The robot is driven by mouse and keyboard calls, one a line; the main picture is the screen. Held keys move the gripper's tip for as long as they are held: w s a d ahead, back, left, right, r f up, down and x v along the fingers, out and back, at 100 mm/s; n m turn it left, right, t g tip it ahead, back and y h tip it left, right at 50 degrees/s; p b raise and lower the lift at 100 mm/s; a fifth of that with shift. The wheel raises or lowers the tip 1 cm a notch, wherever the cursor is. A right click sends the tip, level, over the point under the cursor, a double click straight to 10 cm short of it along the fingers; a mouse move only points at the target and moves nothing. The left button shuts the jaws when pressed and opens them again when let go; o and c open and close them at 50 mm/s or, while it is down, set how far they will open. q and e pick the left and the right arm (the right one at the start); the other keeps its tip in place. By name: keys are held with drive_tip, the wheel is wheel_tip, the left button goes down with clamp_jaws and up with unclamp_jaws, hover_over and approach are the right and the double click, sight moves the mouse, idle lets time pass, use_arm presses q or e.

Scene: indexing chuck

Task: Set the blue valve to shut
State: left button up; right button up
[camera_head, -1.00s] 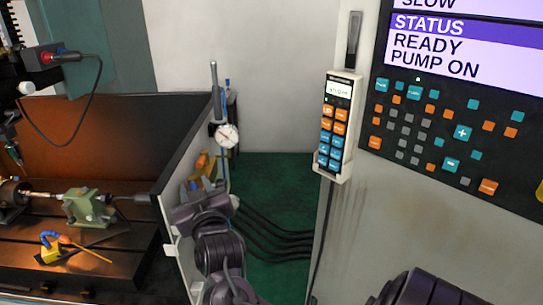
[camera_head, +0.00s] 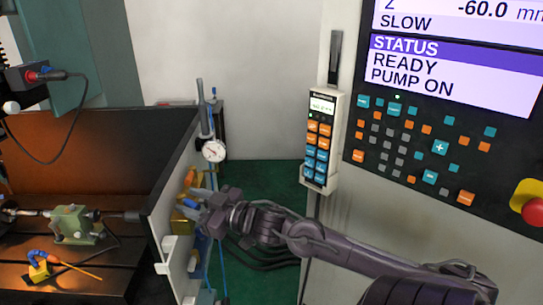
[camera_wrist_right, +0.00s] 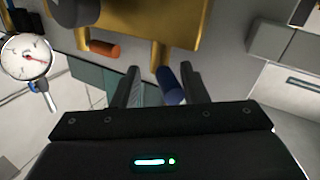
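The blue valve lever (camera_head: 190,203) sits on the brass valve block on the side wall of the machine, below an orange lever (camera_head: 190,178). In the right wrist view the blue lever (camera_wrist_right: 170,86) is a short dark-blue cylinder on a brass stem. It lies between my right gripper's fingers (camera_wrist_right: 159,80), closer to the right finger; I cannot tell whether it touches. The fingers are apart. In the head view my right gripper (camera_head: 212,208) reaches the valve from the right and hides part of the block. My left gripper is not in view.
A dial gauge (camera_head: 213,150) on a post stands just above the valves. The brass block (camera_wrist_right: 200,25) and orange lever (camera_wrist_right: 104,48) are close to the fingers. A keypad pendant (camera_head: 322,135) hangs to the right. Black cables (camera_head: 262,250) lie below the gripper.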

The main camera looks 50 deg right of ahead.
drive_tip(key=s+d+n+g+y+b, duration=0.1)
drive_tip(key=s+d+n+y+b, duration=0.15)
drive_tip(key=s+d, duration=0.35)
drive_tip(key=s+d+f+m+h, duration=0.1)
drive_tip(key=d+f+m+h, duration=0.2)
drive_tip(key=d+f, duration=0.3)
drive_tip(key=s+d+f+m+g+h, duration=0.1)
drive_tip(key=d+f+m+h, duration=0.3)
drive_tip(key=f, duration=1.2)
drive_tip(key=shift+d+f, duration=0.15)
drive_tip(key=shift+d, duration=0.85)
